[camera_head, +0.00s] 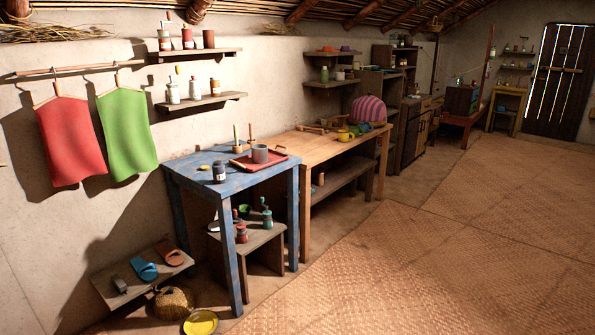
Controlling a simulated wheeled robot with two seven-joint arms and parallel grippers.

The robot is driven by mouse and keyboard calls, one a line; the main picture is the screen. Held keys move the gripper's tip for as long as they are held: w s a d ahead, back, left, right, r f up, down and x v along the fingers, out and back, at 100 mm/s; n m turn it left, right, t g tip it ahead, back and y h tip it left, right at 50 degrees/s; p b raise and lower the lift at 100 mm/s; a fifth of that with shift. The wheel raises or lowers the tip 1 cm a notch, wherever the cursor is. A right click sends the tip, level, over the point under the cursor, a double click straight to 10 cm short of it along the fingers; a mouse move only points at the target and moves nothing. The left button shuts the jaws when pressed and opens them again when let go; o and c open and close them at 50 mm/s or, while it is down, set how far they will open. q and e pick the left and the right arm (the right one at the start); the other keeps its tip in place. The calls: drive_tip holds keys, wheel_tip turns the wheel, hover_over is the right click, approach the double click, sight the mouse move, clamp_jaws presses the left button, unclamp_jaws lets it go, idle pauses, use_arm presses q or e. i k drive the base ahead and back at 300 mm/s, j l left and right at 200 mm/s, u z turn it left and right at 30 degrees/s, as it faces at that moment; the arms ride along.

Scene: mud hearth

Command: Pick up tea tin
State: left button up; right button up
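I cannot tell for sure which thing is the tea tin. A small dark jar with a pale label (219,172) stands upright on the blue table (225,180). A grey cylindrical cup or tin (260,154) stands in a red tray (270,162) on the same table. Several small containers also stand on the wall shelves, such as a pale one with a dark top (173,93). Neither of my grippers is in view.
A wooden table (325,146) with yellow cups and a striped dome (369,110) adjoins the blue table. A low stool (250,238) with bottles is beneath. Slippers (143,270) and a yellow bowl (201,323) are low at left. The woven-mat floor (450,250) is clear.

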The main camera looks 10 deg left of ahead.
sight(218, 166)
drive_tip(key=i+j+u, duration=0.1)
drive_tip(key=i+u, duration=0.15)
drive_tip(key=i, duration=0.35)
drive_tip(key=i+u, duration=0.3)
drive_tip(key=i, duration=0.3)
drive_tip(key=i+l+u, duration=0.25)
drive_tip(key=i, duration=0.35)
drive_tip(key=i+u, duration=0.45)
drive_tip(key=i, duration=0.85)
drive_tip(key=z, duration=0.55)
drive_tip(key=i+l, duration=0.05)
